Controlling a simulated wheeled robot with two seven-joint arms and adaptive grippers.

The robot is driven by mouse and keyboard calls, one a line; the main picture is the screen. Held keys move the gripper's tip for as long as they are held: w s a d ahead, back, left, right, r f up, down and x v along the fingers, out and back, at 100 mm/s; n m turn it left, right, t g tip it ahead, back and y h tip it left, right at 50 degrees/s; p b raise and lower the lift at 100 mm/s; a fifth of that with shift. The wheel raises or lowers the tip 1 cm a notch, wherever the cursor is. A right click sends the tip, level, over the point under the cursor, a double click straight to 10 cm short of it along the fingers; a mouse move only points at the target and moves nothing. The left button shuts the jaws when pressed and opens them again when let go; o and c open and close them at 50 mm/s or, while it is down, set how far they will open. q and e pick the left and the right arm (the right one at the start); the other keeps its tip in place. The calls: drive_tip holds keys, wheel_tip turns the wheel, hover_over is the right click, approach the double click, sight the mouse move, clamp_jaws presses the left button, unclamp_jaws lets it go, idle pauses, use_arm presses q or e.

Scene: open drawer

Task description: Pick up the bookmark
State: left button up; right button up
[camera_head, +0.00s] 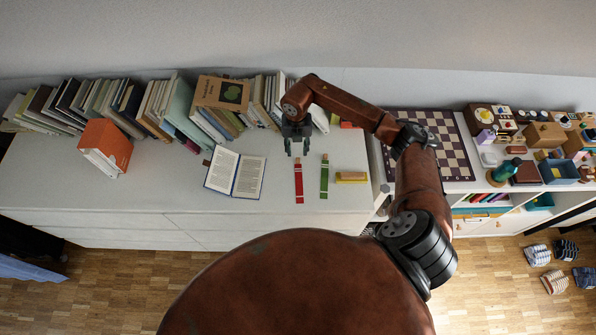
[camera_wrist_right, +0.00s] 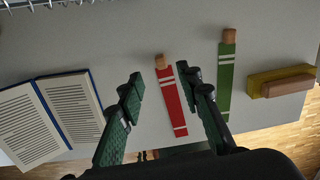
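A red bookmark (camera_head: 299,183) with white stripes and a tan end lies flat on the white cabinet top, right of the open book. A green bookmark (camera_head: 324,178) of the same kind lies to its right. My right gripper (camera_head: 297,150) is above the cabinet, just behind the red bookmark's far end. In the right wrist view the open fingers (camera_wrist_right: 158,78) stand either side of the red bookmark (camera_wrist_right: 170,97), with nothing held. The green bookmark (camera_wrist_right: 227,75) is outside the right finger. My left gripper is not in view.
An open book (camera_head: 236,173) lies left of the bookmarks. A yellow-and-tan block (camera_head: 351,177) lies right of the green one. A row of books (camera_head: 180,105) stands along the back. An orange book (camera_head: 105,147) and a chessboard (camera_head: 440,150) are farther off.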

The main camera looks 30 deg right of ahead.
sight(298, 161)
drive_tip(key=f, duration=0.3)
drive_tip(key=s+f, duration=0.1)
drive_tip(key=f, duration=0.1)
drive_tip(key=shift+a, duration=0.1)
drive_tip(key=shift+w+f, duration=0.1)
drive_tip(key=shift+f, duration=0.3)
drive_tip(key=shift+c, duration=0.5)
drive_tip(key=c, duration=0.8)
